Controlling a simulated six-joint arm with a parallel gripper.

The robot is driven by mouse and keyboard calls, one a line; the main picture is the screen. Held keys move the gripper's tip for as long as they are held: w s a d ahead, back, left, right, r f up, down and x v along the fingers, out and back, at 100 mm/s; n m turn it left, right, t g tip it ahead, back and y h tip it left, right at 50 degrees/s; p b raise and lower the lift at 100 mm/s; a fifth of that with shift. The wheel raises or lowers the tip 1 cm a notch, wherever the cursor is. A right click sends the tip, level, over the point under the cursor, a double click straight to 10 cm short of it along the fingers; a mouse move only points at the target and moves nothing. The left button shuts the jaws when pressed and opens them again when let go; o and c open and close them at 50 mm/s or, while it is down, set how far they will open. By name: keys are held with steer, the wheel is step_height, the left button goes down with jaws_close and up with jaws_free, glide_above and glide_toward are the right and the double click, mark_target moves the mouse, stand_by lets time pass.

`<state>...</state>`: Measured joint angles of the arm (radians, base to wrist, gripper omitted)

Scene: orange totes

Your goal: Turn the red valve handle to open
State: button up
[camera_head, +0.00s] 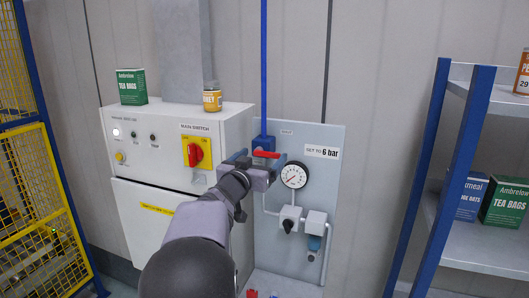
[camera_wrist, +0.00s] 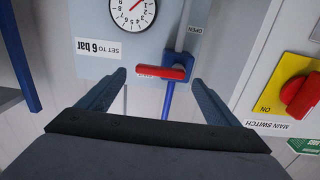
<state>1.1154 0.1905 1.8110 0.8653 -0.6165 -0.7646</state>
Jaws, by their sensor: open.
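The red valve handle (camera_head: 266,154) is on a blue valve body (camera_head: 264,142) on the grey panel (camera_head: 331,137), below a blue vertical pipe (camera_head: 263,60). The handle lies crosswise to the pipe. In the wrist view, which is upside down, the red handle (camera_wrist: 160,72) shows between the two fingers, its left end near the left fingertip. My gripper (camera_head: 258,160) is open and empty in front of the valve; it also shows in the wrist view (camera_wrist: 158,80). I cannot tell how far the fingertips are from the handle. My gripper partly covers the valve's lower part in the head view.
A pressure gauge (camera_head: 294,175) and a "SET TO 6 bar" label (camera_head: 322,152) are right of the valve. A white cabinet (camera_head: 150,165) with a red main switch (camera_head: 194,152) stands left. Tea bags (camera_head: 131,87) and a jar (camera_head: 212,99) stand on it. A blue-framed shelf (camera_head: 455,150) is at right.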

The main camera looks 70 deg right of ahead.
mark_target(267, 153)
steer(key=shift+d+p, duration=0.3)
steer(key=shift+d, duration=0.95)
steer(key=c, duration=1.5)
steer(key=shift+o, duration=0.2)
